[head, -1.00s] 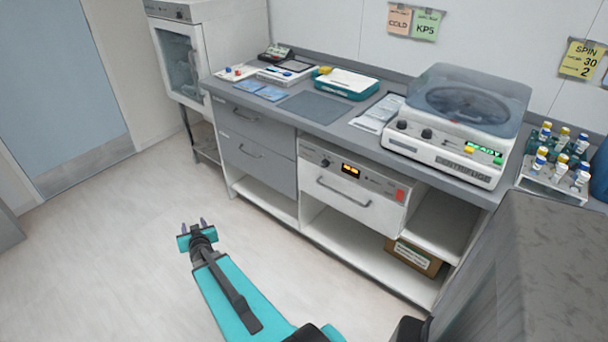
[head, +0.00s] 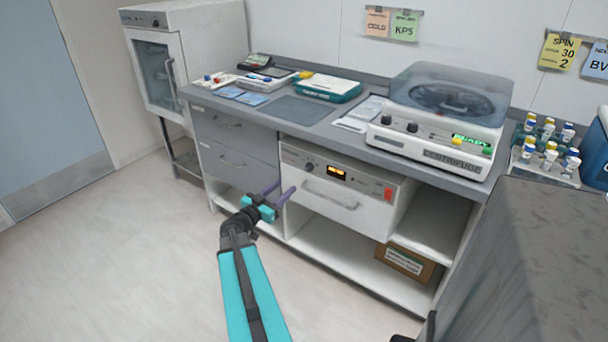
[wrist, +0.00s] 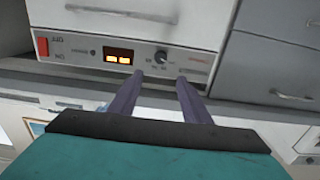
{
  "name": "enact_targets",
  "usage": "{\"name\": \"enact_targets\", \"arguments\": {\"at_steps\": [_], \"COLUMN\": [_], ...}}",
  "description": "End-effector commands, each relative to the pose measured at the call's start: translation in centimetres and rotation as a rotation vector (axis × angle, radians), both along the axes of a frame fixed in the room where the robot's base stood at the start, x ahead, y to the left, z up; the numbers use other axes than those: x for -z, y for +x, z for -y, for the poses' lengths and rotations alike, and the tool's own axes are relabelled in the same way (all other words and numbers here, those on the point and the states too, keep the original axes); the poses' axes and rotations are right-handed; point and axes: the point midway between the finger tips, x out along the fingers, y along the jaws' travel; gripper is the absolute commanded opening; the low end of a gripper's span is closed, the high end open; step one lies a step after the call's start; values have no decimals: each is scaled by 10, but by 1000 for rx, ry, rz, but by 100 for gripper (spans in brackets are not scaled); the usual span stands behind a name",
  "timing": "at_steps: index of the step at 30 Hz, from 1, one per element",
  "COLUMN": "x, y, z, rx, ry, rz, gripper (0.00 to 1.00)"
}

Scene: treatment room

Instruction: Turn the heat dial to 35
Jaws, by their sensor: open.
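The heat dial (head: 309,167) is a small dark round knob on the white front panel of the drawer unit under the counter. An orange-lit display (head: 337,171) is beside it. In the wrist view, which sees the unit upside down, the dial (wrist: 160,58) shows just beyond my fingertips, with the display (wrist: 119,56) to its left. My gripper (head: 284,189) is open and empty, in front of the cabinet, left of and below the dial. In the wrist view its two fingers (wrist: 160,77) point toward the panel, apart from the dial. The dial's setting is too small to read.
A red switch (head: 388,194) is at the panel's right end. The drawer handle (head: 330,194) sticks out below the dial. The counter (head: 290,107) overhangs above, with a centrifuge (head: 432,140) on it. Grey drawers (head: 233,160) are left. The floor in front is open.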

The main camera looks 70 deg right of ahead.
Motion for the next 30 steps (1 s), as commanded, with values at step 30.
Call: {"name": "enact_targets", "arguments": {"at_steps": [30], "x": [1], "y": [-17], "z": [70], "rx": [-1], "ry": [0], "rz": [0], "gripper": [44]}}
